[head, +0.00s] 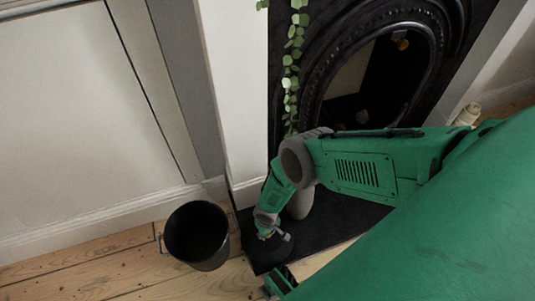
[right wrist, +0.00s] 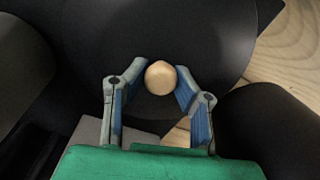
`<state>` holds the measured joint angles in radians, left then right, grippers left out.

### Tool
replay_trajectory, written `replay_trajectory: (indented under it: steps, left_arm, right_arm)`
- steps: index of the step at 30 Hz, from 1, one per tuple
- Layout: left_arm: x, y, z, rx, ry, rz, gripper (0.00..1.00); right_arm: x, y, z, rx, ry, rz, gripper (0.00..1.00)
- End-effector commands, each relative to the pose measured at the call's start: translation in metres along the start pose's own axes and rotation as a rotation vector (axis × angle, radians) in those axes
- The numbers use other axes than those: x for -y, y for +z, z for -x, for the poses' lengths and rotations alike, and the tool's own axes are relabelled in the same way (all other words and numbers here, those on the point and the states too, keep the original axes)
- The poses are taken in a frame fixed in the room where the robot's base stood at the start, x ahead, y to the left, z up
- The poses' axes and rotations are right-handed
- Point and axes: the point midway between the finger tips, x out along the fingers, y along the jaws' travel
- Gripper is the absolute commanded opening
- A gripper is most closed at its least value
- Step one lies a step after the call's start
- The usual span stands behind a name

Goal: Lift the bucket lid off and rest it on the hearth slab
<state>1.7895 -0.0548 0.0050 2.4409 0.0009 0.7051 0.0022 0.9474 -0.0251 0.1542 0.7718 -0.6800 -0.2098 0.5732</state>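The black bucket (head: 197,237) stands upright on the floorboards at lower left, its top uncovered and its dark inside showing. The dark round lid (head: 279,249) is at my right gripper (head: 268,235), over the front left part of the black hearth slab (head: 345,215). I cannot tell whether it touches the slab. In the right wrist view the lid (right wrist: 215,35) is a wide dark disc with a pale round knob (right wrist: 160,77). The fingers of my right gripper (right wrist: 160,72) bend in on both sides of the knob and appear closed on it. My left gripper is not seen.
A grey, rounded object (head: 300,203) stands on the slab close behind my right wrist. The fireplace (head: 330,50) rises behind, with a trailing green plant (head: 291,70). A white wall panel (head: 85,110) bounds the left. Bare floorboards (head: 95,270) lie left of the bucket.

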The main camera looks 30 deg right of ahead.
Motion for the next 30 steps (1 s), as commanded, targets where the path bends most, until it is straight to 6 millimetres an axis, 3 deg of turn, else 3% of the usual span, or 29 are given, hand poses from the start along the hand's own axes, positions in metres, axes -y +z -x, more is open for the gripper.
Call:
replay_trajectory:
  steps: [16,23,30]
  left_arm:
    - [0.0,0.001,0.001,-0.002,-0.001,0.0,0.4]
    - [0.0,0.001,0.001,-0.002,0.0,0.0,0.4]
    - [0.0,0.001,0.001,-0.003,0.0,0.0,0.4]
  right_arm:
    - [0.002,-0.001,0.008,0.001,-0.001,0.006,0.45]
    - [0.001,-0.001,0.037,0.001,0.002,0.005,0.45]
    - [0.002,-0.002,0.08,0.0,0.002,0.004,0.45]
